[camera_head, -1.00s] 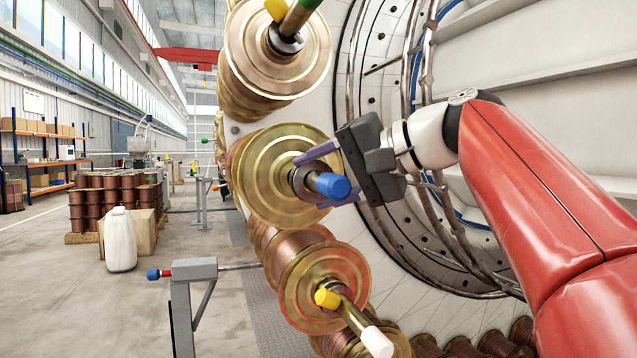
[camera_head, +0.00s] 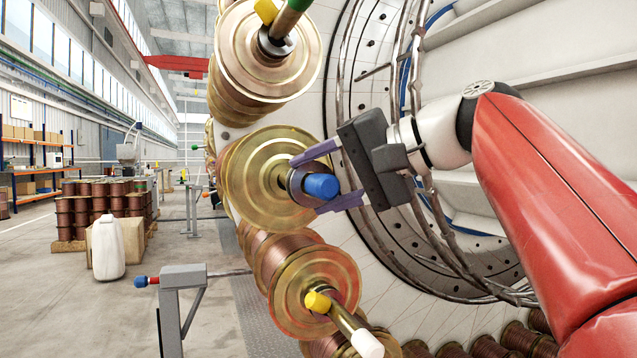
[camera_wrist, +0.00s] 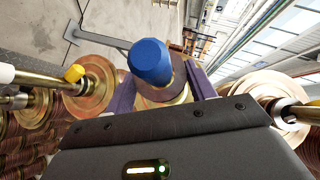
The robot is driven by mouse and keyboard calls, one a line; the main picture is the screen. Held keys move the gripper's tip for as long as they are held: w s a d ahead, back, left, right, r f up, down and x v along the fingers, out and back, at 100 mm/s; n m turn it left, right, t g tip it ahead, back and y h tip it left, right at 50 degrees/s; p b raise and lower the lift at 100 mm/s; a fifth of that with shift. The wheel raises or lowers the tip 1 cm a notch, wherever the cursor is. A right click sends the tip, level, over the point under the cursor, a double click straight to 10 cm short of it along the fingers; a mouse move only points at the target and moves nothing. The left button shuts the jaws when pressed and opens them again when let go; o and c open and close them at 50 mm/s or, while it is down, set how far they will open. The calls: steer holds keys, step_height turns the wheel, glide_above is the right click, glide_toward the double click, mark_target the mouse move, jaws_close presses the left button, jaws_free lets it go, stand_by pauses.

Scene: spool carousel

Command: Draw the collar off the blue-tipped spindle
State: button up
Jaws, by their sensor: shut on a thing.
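The blue-tipped spindle (camera_head: 322,186) sticks out of the middle-height gold-flanged spool (camera_head: 255,205); its blue end also shows in the wrist view (camera_wrist: 151,62). The dark collar (camera_head: 293,181) is a ring around this spindle, just behind the blue tip. In the wrist view the collar (camera_wrist: 178,68) is partly hidden by the tip. My gripper (camera_head: 306,185) reaches in from the right and is shut on the collar, with one purple finger above and one below. The blue tip shows between the fingers in the wrist view (camera_wrist: 160,78).
Above is a spindle with a green tip (camera_head: 300,5) and yellow piece; below is a white-tipped spindle (camera_head: 366,344) with a yellow piece. A grey stand (camera_head: 183,278) with a rod is at lower left.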

steer(key=s+d+b, duration=0.1)
steer(key=s+d, duration=0.1)
steer(key=s, duration=0.5)
stand_by(0.6)
steer(key=shift+s, duration=0.1)
steer(key=s, duration=0.1)
steer(key=s+d, duration=0.1)
steer(key=s, duration=0.1)
steer(key=shift+s+b, duration=0.3)
steer(key=shift+b, duration=0.05)
stand_by(0.4)
steer(key=s+a, duration=0.3)
steer(key=a, duration=0.8)
steer(key=shift+s+a, duration=0.15)
steer(key=shift+a, duration=0.1)
